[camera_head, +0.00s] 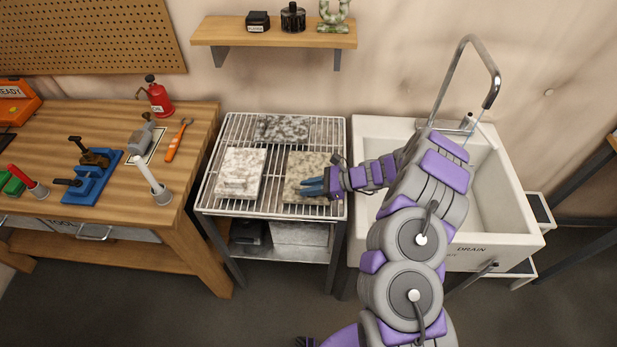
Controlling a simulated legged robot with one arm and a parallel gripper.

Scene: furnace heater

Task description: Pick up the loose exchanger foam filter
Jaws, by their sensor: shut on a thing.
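Three flat speckled slabs lie on a wire rack (272,211). A tan porous-looking slab (308,163), which looks like the foam filter, is at the right. A whitish slab (241,166) with a raised part is at the left, and a dark grey mottled slab (283,127) is at the back. My gripper (308,187) reaches in from the right, its blue fingers at the tan slab's right part and shut on it. The slab still looks level at rack height; I cannot tell whether it touches the wires. The fingers and wrist hide part of its right side.
A white sink (372,133) with a tall metal faucet (487,92) stands right of the rack. A wooden workbench (105,122) with tools and a red oil can (157,97) stands to the left. A wall shelf (272,39) holds small items above the rack.

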